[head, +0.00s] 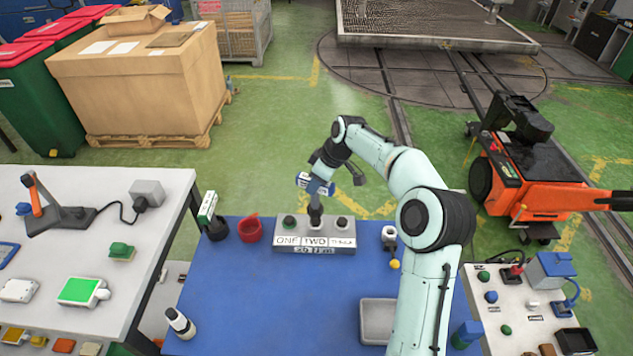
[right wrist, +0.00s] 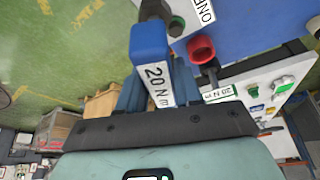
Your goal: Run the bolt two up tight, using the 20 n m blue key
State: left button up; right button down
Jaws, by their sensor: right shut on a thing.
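A grey block (head: 300,243) on the blue table carries the labels ONE, TWO, a partly unreadable third, and 20 N m. Dark bolt heads show at position one (head: 290,221) and at the third position (head: 342,222). The blue key (right wrist: 153,62), marked 20 N m, is in my right gripper (right wrist: 150,92), which is shut on it. In the head view my right gripper (head: 322,178) is above the block. The key's grey shaft (head: 315,208) points down at position two and hides that bolt; I cannot tell how fully it is seated. My left gripper is out of view.
A white fitting (head: 389,235) and yellow ball are right of the block. A grey tray (head: 377,320) is near my right arm. The middle of the blue table (head: 240,300) is clear.

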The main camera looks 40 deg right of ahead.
jog(key=n+y, duration=0.1)
jog(key=n, duration=0.2)
jog(key=n+g, duration=0.1)
jog(key=n, duration=0.2)
jog(key=shift+w+d+y, duration=0.1)
jog(key=shift+w+y, duration=0.1)
jog(key=shift+y, duration=0.2)
jog(key=n+g, duration=0.1)
jog(key=n, duration=0.1)
jog(key=shift+n+y, duration=0.3)
jog(key=shift+n+g, duration=0.6)
jog(key=shift+n, duration=0.4)
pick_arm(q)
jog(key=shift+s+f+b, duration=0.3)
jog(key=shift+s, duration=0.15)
pick_arm(e)
jog(key=shift+s+f, duration=0.15)
jog(key=shift+f, duration=0.75)
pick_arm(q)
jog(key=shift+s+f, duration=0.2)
pick_arm(e)
jog(key=shift+f, duration=1.25)
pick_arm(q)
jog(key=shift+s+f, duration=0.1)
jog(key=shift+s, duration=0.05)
